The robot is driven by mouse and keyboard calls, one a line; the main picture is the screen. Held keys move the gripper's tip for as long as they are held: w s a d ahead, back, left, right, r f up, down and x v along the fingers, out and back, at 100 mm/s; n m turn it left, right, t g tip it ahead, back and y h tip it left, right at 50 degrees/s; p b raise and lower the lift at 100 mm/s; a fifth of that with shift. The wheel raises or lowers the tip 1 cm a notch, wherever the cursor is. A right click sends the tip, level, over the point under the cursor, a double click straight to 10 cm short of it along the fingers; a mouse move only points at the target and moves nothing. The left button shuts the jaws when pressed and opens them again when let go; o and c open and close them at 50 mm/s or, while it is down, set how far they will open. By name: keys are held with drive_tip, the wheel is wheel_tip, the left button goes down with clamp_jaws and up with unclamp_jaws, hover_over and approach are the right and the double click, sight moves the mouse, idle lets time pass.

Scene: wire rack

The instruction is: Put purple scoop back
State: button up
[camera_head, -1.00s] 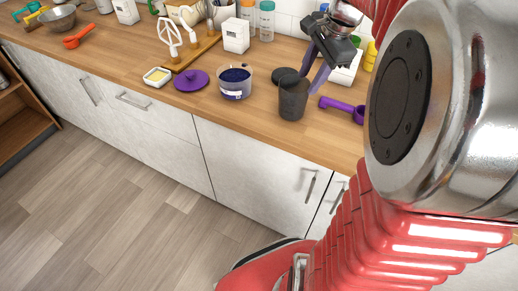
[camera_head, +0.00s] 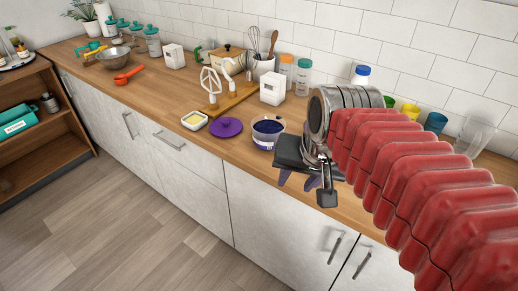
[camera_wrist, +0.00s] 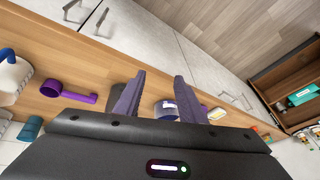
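The purple scoop (camera_wrist: 70,93) lies on the wooden counter in the wrist view, left of my fingers and apart from them. In the head view it is not visible; my arm covers that area. My gripper (camera_wrist: 157,97) has its two purple-grey fingers spread apart, with nothing seen held between them. In the head view my gripper (camera_head: 298,181) is over the front part of the counter, right of the tub. An open tub (camera_head: 268,144) of dark blue contents stands there, its purple lid (camera_head: 226,127) lying to its left. The tub also shows in the wrist view (camera_wrist: 166,110), partly behind a finger.
A butter dish (camera_head: 194,121) is left of the lid. A white box (camera_head: 272,88) and jars (camera_head: 303,77) stand behind. Orange scoops (camera_head: 128,76) and a metal bowl (camera_head: 113,57) are far left. Colored cups (camera_head: 435,122) stand at the right.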

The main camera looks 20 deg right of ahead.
drive_tip(key=s+a+f+n+t, duration=0.1)
drive_tip(key=s+a+f+n, duration=0.1)
drive_tip(key=s+a+n, duration=0.1)
drive_tip(key=shift+s+a+f+n, duration=0.2)
drive_tip(key=shift+s+a+n, duration=0.15)
drive_tip(key=shift+s+n, duration=0.55)
